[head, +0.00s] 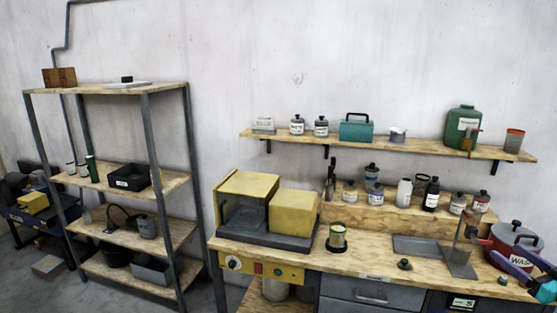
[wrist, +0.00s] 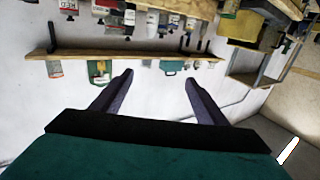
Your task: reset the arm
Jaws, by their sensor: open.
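My gripper (head: 509,255) is at the lower right edge of the head view, with purple fingers and a teal body partly cut off by the frame. It overlaps the red pot in the picture; I cannot tell whether they touch. In the wrist view my gripper (wrist: 157,78) shows two dark purple fingers spread wide, with nothing between them but white wall. The wrist view is upside down, with the wall shelf (wrist: 140,54) beyond the fingertips.
A red waste pot (head: 512,243) stands at the right of the wooden workbench (head: 365,262). A yellow machine (head: 243,205) stands at its left. Bottles and jars line the riser and the wall shelf (head: 380,146).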

